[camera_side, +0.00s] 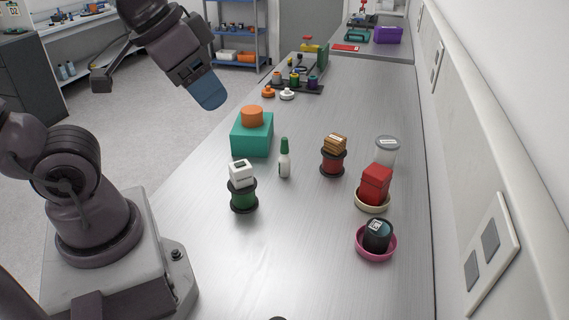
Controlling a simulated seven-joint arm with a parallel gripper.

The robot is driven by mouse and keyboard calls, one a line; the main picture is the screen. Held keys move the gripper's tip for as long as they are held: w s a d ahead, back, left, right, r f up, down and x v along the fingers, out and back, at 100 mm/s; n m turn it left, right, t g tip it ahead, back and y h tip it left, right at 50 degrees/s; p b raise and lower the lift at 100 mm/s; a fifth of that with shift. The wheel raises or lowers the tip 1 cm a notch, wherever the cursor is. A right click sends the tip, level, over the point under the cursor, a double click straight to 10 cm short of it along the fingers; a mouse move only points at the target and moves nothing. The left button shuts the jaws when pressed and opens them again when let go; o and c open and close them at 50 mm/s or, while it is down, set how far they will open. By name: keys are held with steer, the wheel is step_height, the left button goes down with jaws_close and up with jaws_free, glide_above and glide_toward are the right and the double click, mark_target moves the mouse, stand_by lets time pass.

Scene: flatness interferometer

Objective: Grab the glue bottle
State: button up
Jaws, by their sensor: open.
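The glue bottle (284,163) is a small white bottle with a green pointed cap. It stands upright on the grey bench, between the teal box and the red spool. My gripper (155,87) is open at the upper left, raised and well apart from the bottle. One side of it ends in a blue tip, and a dark bent part reaches out to the left. No thing shows in its grasp.
A green spool with a white block (241,174) stands just left of the bottle. A teal box (252,134) carries an orange cylinder. A red spool (332,162), a cream dish (373,206) and a pink dish (376,254) stand to the right.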

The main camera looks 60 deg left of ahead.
step_height(320, 180, up, 4)
steer(key=w+a+f+m+g+y, duration=0.1)
steer(key=w+a+f+m+y, duration=0.1)
steer(key=w+a+m+y, duration=0.35)
steer(key=w+a+f+m+g+y, duration=0.2)
steer(key=a+f+m+y, duration=0.15)
steer(key=a+m, duration=0.4)
steer(key=w+d+r+m+t+y, duration=0.2)
steer(key=w+r+m+t+y, duration=0.45)
steer(key=w+m, duration=0.4)
steer(key=m, duration=0.2)
glide_toward(284, 148)
steer(key=shift+s+a+r+t+h, duration=0.25)
steer(key=shift+s+t, duration=0.1)
steer(key=shift+s, duration=0.1)
steer(key=shift+a+f, duration=0.1)
steer(key=shift+f, duration=0.25)
steer(key=x, duration=0.6)
steer(key=shift+w+a, duration=0.25)
steer(key=shift+w+x, duration=0.2)
steer(key=shift+x, duration=2.9)
steer(key=shift+d+r, duration=0.1)
steer(key=shift+d, duration=0.05)
steer(key=shift+c, duration=0.2)
jaws_close()
